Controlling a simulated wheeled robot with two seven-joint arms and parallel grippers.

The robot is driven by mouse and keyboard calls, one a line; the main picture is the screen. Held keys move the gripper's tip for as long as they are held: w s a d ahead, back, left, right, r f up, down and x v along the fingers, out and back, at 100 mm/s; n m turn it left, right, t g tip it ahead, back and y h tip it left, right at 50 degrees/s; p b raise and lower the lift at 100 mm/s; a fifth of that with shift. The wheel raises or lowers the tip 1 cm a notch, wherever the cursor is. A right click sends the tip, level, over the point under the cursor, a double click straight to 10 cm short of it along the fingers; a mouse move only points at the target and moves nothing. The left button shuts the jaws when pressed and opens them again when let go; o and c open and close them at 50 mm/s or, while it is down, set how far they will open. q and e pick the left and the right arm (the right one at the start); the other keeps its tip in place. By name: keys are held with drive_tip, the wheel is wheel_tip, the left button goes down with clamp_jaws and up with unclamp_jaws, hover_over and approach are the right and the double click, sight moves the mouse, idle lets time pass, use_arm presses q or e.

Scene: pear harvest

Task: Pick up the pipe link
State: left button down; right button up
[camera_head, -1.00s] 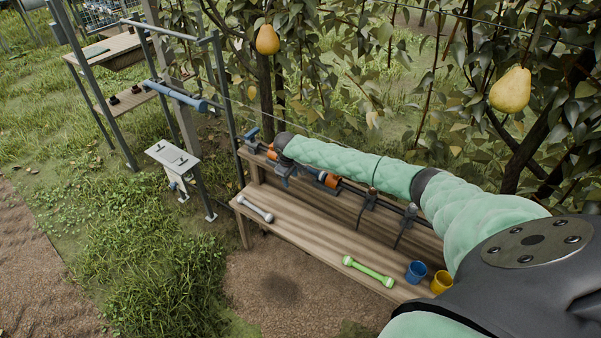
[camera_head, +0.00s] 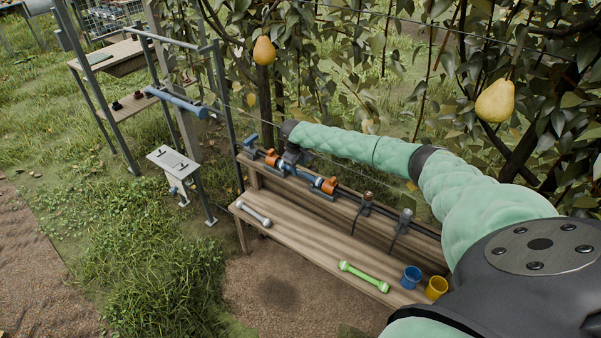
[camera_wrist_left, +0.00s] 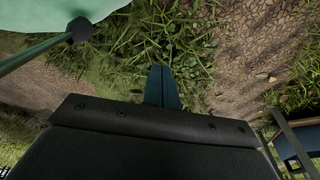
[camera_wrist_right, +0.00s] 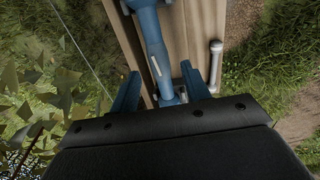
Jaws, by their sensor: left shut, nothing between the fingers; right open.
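A grey bar with knobbed ends (camera_head: 254,214) and a similar green bar (camera_head: 365,276) lie apart on the lower bench board. A blue pipe piece with orange fittings (camera_head: 329,186) lies along the upper ledge; I cannot tell which piece is called the pipe link. My right gripper (camera_head: 290,158) is over that ledge. In the right wrist view, its open fingers (camera_wrist_right: 172,70) stand on either side of the blue pipe (camera_wrist_right: 152,45), with the grey bar (camera_wrist_right: 215,65) to the right. My left gripper (camera_wrist_left: 162,72) is shut and empty, over grass.
A blue cup (camera_head: 411,277) and a yellow cup (camera_head: 436,288) stand at the bench's right end. Clamps (camera_head: 401,225) rise along the ledge. Pear branches with a pear (camera_head: 495,101) hang behind. A metal stand (camera_head: 173,163) is left of the bench.

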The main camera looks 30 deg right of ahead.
sight(300, 171)
drive_tip(key=shift+w+d+f+p, duration=0.15)
drive_tip(key=shift+f+p, duration=0.1)
drive_tip(key=shift+f, duration=0.35)
drive_tip(key=shift+s+d+f+p, duration=0.1)
drive_tip(key=shift+f+p, duration=0.15)
drive_tip(key=shift+f, duration=0.4)
drive_tip(key=shift+w+d+f+p, duration=0.15)
drive_tip(key=shift+f+p, duration=0.1)
drive_tip(key=shift+f, duration=0.35)
use_arm(q)
drive_tip(key=s+f, duration=0.1)
drive_tip(key=s+a+f, duration=0.1)
drive_tip(key=shift+s+a+f, duration=0.25)
drive_tip(key=shift+s+a, duration=0.05)
use_arm(e)
clamp_jaws()
